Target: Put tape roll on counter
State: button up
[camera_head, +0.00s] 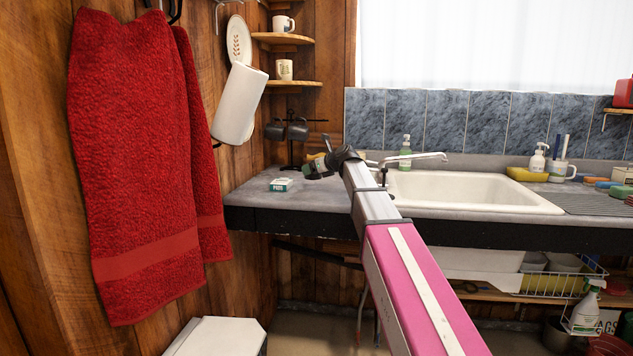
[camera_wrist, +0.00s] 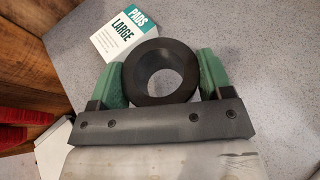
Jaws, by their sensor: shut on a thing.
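A black tape roll (camera_wrist: 135,75) sits between the two green fingers of my gripper (camera_wrist: 163,72) in the wrist view. The fingers press on its left and right sides, and its open hole faces the camera. The grey speckled counter (camera_wrist: 265,60) lies behind the roll. In the head view my gripper (camera_head: 318,167) is at the end of my outstretched arm, over the counter (camera_head: 330,193) left of the sink. The roll is hard to make out there. I cannot tell whether it touches the counter.
A small green-and-white pads box (camera_head: 281,185) lies on the counter left of my gripper, close beyond the roll in the wrist view (camera_wrist: 122,35). A mug rack (camera_head: 291,145) stands behind. The white sink (camera_head: 465,190) is to the right. Red towels (camera_head: 140,160) hang at left.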

jog(key=shift+d+f, duration=0.35)
jog(key=shift+d, duration=0.15)
jog(key=shift+f, duration=2)
jog(key=shift+f, duration=0.15)
jog(key=o, duration=1)
jog(key=v, duration=1.2)
jog(key=shift+w+r, duration=0.1)
jog(key=shift+r, duration=0.15)
